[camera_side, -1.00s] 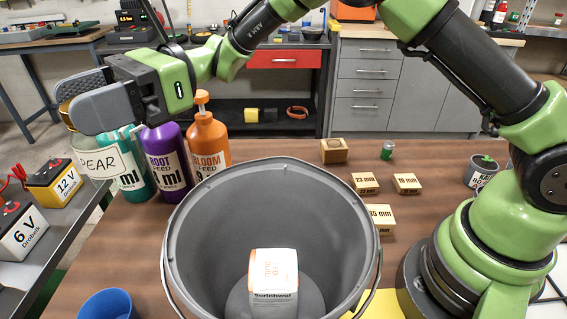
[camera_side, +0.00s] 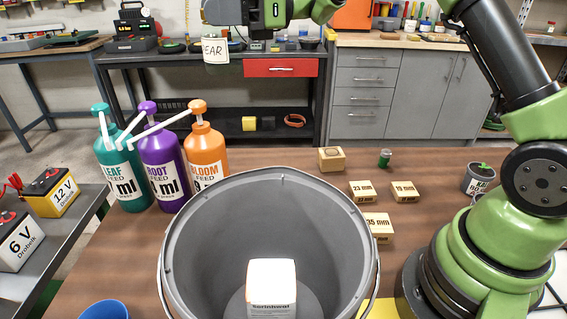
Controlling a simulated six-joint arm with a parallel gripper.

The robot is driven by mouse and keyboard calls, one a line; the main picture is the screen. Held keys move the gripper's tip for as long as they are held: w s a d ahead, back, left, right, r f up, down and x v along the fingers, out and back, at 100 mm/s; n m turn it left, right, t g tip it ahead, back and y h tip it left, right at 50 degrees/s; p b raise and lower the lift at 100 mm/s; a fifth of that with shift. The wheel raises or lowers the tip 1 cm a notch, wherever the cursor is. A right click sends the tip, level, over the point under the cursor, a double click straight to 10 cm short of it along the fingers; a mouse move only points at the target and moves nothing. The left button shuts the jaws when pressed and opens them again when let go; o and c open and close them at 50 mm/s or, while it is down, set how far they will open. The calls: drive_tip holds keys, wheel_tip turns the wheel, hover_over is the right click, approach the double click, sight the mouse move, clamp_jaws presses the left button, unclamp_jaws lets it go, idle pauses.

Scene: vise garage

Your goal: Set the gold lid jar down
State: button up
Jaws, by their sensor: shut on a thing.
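The jar with the PEAR label (camera_side: 216,49) hangs upright in the air near the top of the picture, left of centre, in front of the back bench in this view. My gripper (camera_side: 222,12) is at the top edge and shut on the jar's upper part. Its grey fingers hide the gold lid. The jar is clear of any surface that I can see, but its exact distance from the bench behind is hard to tell.
A large grey bucket (camera_side: 185,225) with a white box (camera_side: 272,285) inside fills the front middle. Green, purple (camera_side: 165,170) and orange (camera_side: 205,155) pump bottles stand left of it. Small wooden blocks (camera_side: 362,191) lie to the right.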

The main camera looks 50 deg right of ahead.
drive_tip(key=s+d+m+t+h, duration=0.1)
drive_tip(key=d+m+t+h, duration=0.25)
drive_tip(key=d, duration=0.95)
drive_tip(key=shift+t+y, duration=0.25)
drive_tip(key=shift+t, duration=0.2)
wheel_tip(320, 180, down, 28)
drive_tip(key=shift+f, duration=0.15)
drive_tip(key=o, duration=1.3)
drive_tip(key=shift+c, duration=0.2)
